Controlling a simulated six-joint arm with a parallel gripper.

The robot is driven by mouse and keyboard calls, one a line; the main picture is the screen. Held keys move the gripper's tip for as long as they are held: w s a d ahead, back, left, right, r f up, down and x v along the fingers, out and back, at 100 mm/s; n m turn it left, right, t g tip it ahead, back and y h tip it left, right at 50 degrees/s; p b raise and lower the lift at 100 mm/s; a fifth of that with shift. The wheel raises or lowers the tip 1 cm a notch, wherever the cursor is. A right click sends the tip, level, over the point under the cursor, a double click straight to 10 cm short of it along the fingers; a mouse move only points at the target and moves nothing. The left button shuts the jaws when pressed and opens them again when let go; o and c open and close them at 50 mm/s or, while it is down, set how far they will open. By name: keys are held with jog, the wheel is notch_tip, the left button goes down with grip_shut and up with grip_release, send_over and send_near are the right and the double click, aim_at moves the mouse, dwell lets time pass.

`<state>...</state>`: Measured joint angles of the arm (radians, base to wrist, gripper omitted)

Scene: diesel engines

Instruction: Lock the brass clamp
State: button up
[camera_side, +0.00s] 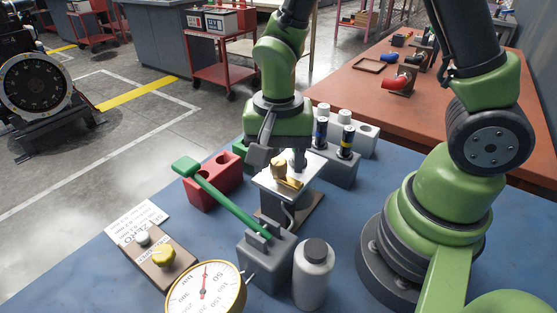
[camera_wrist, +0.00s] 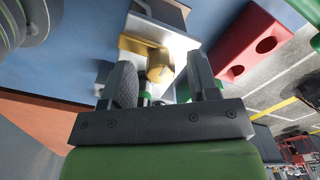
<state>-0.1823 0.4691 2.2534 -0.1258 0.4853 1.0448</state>
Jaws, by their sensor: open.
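The brass clamp (camera_side: 286,173) sits on a pale metal plate (camera_side: 270,188) on a small stand, in the middle of the blue table. In the wrist view the brass clamp (camera_wrist: 155,60) lies just beyond the fingertips, between their lines. My gripper (camera_side: 279,158) is above and close beside the clamp in the side view. In the wrist view my gripper (camera_wrist: 162,75) has its two dark fingers spread apart, with no object clearly held. I cannot tell whether a finger touches the brass. The gripper partly hides the clamp in the side view.
A grey block with a long green lever (camera_side: 228,204) stands in front of the clamp. A red block with holes (camera_side: 213,183) is left, and a grey rack (camera_side: 340,168) with cylinders is right behind. A dial gauge (camera_side: 206,290) and grey bottle (camera_side: 313,275) stand in front.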

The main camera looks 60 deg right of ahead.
jog(key=shift+f, duration=0.45)
jog(key=shift+c, duration=0.5)
jog(key=c, duration=0.8)
